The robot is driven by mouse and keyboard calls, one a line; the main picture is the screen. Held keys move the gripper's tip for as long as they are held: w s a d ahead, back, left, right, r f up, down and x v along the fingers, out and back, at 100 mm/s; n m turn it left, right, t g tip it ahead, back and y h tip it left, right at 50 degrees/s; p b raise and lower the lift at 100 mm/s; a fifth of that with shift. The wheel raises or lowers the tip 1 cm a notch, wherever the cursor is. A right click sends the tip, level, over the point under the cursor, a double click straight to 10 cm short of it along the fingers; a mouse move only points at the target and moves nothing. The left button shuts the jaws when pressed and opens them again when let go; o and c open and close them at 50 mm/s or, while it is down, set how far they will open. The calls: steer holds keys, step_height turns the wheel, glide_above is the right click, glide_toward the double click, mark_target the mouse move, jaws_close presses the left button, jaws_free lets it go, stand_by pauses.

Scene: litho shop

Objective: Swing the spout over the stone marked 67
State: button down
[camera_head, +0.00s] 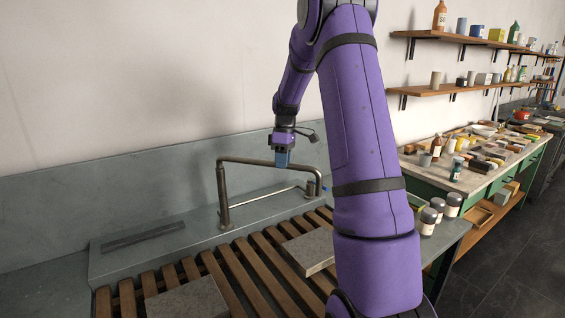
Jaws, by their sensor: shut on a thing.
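The spout (245,162) is a bronze-coloured metal pipe on an upright post (223,200) at the back of the sink. Its top bar runs to the right and bends down at its far end. My gripper (282,161) points down and is shut on the top bar, right of its middle; the fingertips partly cover the pipe. One grey stone (312,250) lies on the wooden slats below and to the right, partly behind my arm. Another grey stone (190,303) lies at the front left, cut by the picture's edge. I cannot read a number on either stone.
Wooden slats (238,272) span the grey sink. A raised back ledge (110,262) and a wall stand behind. A cluttered bench (465,180) and shelves (450,91) are farther right.

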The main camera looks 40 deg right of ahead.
steer(key=shift+w, duration=0.1)
steer(key=c, duration=1)
jaws_free()
steer(key=shift+o, duration=0.2)
steer(key=shift+r, duration=0.1)
step_height(320, 180, up, 10)
steer(key=w+d, duration=0.1)
steer(key=shift+d+r, duration=0.25)
steer(key=shift+d, duration=0.1)
